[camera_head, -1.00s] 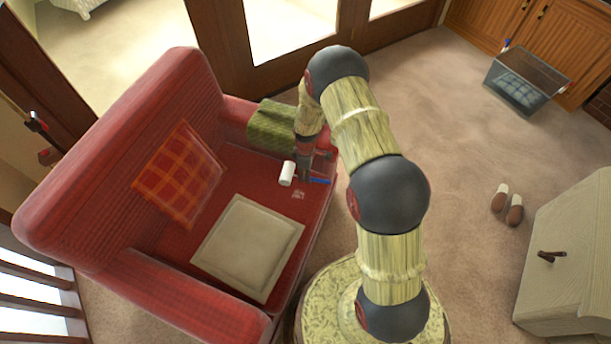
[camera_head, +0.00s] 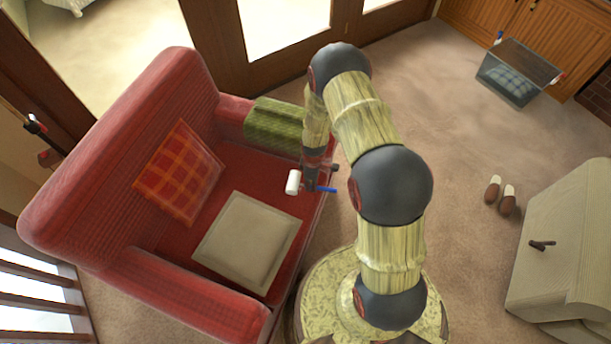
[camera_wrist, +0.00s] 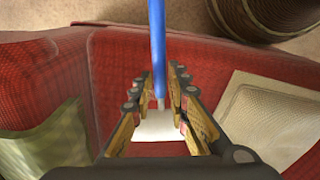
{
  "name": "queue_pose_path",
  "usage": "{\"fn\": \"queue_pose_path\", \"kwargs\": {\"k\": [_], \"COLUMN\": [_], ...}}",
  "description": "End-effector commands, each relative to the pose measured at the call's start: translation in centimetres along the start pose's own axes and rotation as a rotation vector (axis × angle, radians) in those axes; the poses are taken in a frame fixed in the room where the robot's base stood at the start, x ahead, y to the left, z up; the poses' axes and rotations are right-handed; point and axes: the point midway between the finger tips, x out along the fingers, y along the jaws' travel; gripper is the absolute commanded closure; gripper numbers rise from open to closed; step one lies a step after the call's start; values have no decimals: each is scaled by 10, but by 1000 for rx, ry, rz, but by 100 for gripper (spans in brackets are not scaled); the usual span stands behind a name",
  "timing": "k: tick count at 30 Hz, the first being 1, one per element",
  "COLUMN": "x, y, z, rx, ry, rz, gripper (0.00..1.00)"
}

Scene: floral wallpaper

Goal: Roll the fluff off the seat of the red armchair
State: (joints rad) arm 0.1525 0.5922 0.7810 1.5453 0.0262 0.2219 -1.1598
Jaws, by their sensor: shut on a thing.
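The red armchair (camera_head: 120,150) stands at the left in the head view, and its seat (camera_head: 243,168) also shows in the wrist view (camera_wrist: 112,85). My gripper (camera_head: 311,184) is over the front part of the seat, shut on the lint roller. The roller's white head (camera_head: 293,182) points toward the backrest and its blue handle (camera_head: 327,190) toward the front edge. In the wrist view my gripper (camera_wrist: 161,92) is around the blue handle (camera_wrist: 157,45), with the white head below. I see no fluff on the visible seat; the part under the roller is hidden.
A beige cushion (camera_head: 247,240) lies on the seat beside the roller. An orange checked pillow (camera_head: 180,172) leans on the backrest. A green blanket (camera_head: 275,125) hangs over the far armrest. A clear bin (camera_head: 510,80), slippers (camera_head: 500,196) and a pale cabinet (camera_head: 565,240) stand at the right.

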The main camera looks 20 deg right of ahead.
Motion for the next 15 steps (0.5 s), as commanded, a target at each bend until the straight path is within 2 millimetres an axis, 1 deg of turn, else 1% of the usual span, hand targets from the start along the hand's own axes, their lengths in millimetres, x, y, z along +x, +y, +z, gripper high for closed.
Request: {"fn": "queue_pose_path", "kwargs": {"k": [8, 15], "x": [19, 44], "y": [0, -1], "z": [0, 1], "rx": [0, 0], "ry": [0, 0], "rz": [0, -1], "gripper": [100, 100]}}
